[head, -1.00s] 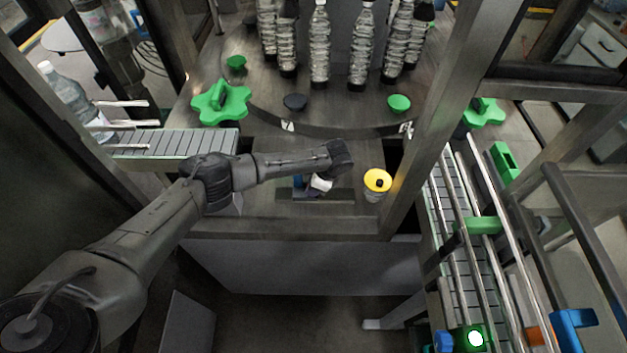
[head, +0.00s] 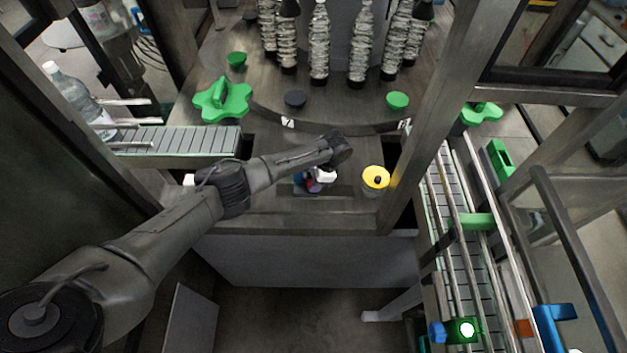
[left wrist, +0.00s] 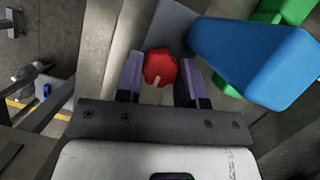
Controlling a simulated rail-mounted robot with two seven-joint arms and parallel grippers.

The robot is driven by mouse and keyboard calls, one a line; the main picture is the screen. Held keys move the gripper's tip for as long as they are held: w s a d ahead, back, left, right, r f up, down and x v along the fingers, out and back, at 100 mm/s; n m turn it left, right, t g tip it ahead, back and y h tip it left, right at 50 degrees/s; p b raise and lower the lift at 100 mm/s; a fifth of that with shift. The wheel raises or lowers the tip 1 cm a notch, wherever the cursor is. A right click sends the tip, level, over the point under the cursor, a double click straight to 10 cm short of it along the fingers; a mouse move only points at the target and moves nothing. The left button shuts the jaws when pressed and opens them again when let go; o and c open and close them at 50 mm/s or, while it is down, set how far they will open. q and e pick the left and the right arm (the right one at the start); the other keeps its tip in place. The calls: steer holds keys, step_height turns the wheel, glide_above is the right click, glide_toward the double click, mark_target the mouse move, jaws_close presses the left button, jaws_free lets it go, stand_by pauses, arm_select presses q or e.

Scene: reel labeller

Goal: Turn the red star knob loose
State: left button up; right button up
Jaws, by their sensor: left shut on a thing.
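The red star knob (left wrist: 160,68) shows in the left wrist view between the two fingers of my left gripper (left wrist: 159,80). The fingers are shut on it, one on each side. A pale mark shows on the knob's near edge. My right gripper is not in view.
A blue block (left wrist: 255,62) stands close right of the fingers in the left wrist view. A yellow-topped cylinder (head: 376,178) is right of the gripper. A large green star knob (head: 222,100) and a carousel of bottles (head: 319,45) lie behind. Conveyors (head: 180,141) flank the deck.

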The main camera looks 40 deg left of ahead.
arm_select(q)
steer(key=o, duration=0.9)
steer(key=shift+f+m+t+y+b, duration=0.1)
steer(key=shift+m+t+y+b, duration=0.2)
steer(key=shift+m+b, duration=0.65)
steer(key=m+t+b, duration=0.1)
steer(key=m+b, duration=0.3)
steer(key=m, duration=0.1)
steer(key=m+t+y+b, duration=0.1)
steer(key=m+b, duration=0.1)
steer(key=shift+s+d+r+m+t, duration=0.15)
steer(key=shift+d+r+m+t, duration=0.1)
steer(key=shift+m+t, duration=0.1)
steer(key=v, duration=1.3)
steer(key=w+r+m+t+y, duration=0.1)
steer(key=w+r+m+t, duration=0.1)
steer(key=w+r+t, duration=0.2)
steer(key=w+r+m+t+y, duration=0.1)
steer(key=w+r+m+t, duration=0.2)
steer(key=w+r+t, duration=0.2)
steer(key=w+a+r+m+t+y, duration=0.1)
steer(key=w+r+m+t, duration=0.1)
steer(key=w+r+t, duration=0.2)
steer(key=shift+w+r+m, duration=0.35)
steer(key=shift+r+m, duration=0.05)
steer(key=shift+r, duration=0.4)
